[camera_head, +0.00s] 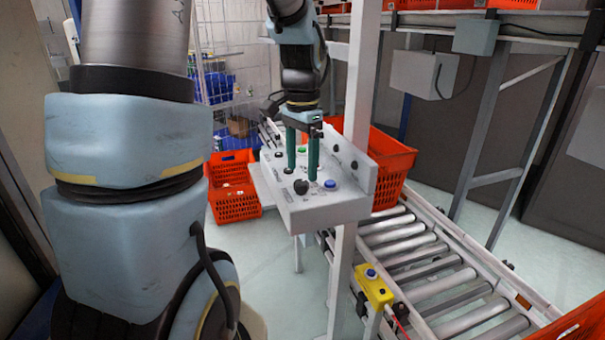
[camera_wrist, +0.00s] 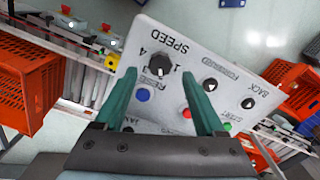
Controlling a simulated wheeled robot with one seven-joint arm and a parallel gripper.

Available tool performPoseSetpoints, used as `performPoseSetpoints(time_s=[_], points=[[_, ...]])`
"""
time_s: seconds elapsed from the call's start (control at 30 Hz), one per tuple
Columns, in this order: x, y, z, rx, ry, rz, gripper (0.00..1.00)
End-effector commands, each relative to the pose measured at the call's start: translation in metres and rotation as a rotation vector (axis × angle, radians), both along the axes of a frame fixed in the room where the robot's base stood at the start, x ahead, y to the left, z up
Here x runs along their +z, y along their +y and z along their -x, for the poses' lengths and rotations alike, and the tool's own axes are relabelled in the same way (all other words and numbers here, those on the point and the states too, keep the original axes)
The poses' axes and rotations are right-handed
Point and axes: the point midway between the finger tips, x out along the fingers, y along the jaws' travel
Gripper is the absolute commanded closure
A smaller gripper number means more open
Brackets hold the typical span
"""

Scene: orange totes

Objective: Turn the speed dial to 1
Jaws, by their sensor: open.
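The speed dial (camera_wrist: 157,65) is a round black knob on a grey-white control panel (camera_wrist: 215,50). The word SPEED and digits including 4, 3 and 1 are printed around it, upside down in the wrist view. I cannot tell which digit it points to. In the head view, the dial (camera_head: 300,187) sits near the panel's front edge, beside a blue button (camera_head: 330,183). My gripper (camera_head: 302,175) points down over the panel with its green fingers apart. In the wrist view, my gripper (camera_wrist: 159,76) has its fingertips on either side of the dial, with gaps visible.
The panel also carries a red button (camera_wrist: 187,113), a green button (camera_wrist: 227,127) and several black knobs. A white post (camera_head: 345,230) stands close beside the panel. A roller conveyor (camera_head: 430,260), a yellow button box (camera_head: 373,287) and an orange tote (camera_head: 233,190) are nearby.

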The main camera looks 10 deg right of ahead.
Motion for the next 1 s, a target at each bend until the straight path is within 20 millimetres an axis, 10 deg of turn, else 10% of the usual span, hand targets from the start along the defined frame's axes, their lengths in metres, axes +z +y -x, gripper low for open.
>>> performPoseSetpoints(time_s=[0.6,1.0], points=[[-0.035,0.0,0.0,0.0,-0.001,0.001,0.28],[-0.034,0.0,0.0,0.0,-0.001,0.001,0.73]])
